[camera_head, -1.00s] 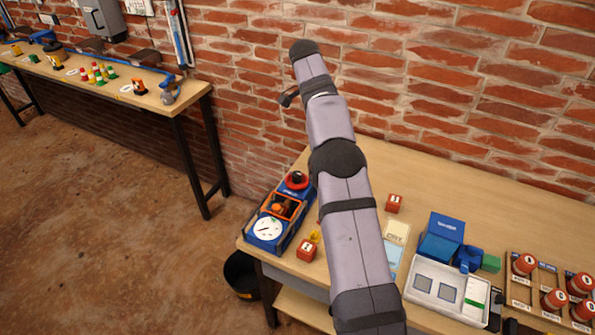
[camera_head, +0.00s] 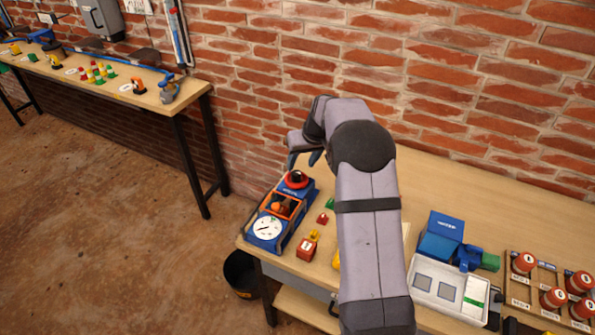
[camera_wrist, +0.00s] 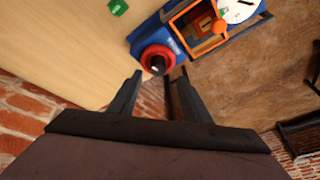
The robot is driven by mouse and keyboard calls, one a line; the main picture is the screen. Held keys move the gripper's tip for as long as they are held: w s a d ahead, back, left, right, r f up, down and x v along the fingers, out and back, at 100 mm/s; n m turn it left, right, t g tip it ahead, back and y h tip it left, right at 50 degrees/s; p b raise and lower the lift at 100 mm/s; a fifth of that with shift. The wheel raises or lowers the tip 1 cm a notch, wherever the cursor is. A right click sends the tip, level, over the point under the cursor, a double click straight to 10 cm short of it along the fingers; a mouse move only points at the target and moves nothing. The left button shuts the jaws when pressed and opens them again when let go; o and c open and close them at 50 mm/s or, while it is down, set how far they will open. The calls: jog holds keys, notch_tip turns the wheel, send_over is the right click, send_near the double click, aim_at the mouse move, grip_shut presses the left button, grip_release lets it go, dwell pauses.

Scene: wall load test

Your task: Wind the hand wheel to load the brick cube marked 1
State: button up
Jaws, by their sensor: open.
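The blue load tester (camera_head: 281,215) stands at the left end of the table, with a white dial (camera_head: 267,228) at its front and an orange-framed chamber. A brick-coloured block (camera_wrist: 203,24) shows inside the chamber in the wrist view; no mark on it can be read. The red hand wheel (camera_head: 297,180) with a dark hub is at the tester's back end. It also shows in the wrist view (camera_wrist: 158,59). My gripper (camera_head: 303,160) is open and empty, just above the wheel, apart from it. A red cube (camera_head: 307,249) with a white label, not clearly readable, sits beside the tester.
Small green (camera_head: 329,203), red (camera_head: 322,218) and yellow (camera_head: 314,236) blocks lie right of the tester. A white tray (camera_head: 436,296), a blue box (camera_head: 440,238) and a rack of red-topped pieces (camera_head: 548,288) are at the right. The brick wall (camera_head: 480,100) rises close behind.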

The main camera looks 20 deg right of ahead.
aim_at(296, 173)
jog(key=shift+w+d+n, duration=0.1)
jog(key=shift+w+n, duration=0.05)
jog(key=shift+n, duration=1.15)
jog(key=shift+p+x, duration=1.5)
jog(key=shift+x, duration=2.1)
jog(key=shift+w, duration=0.1)
jog(key=c, duration=1)
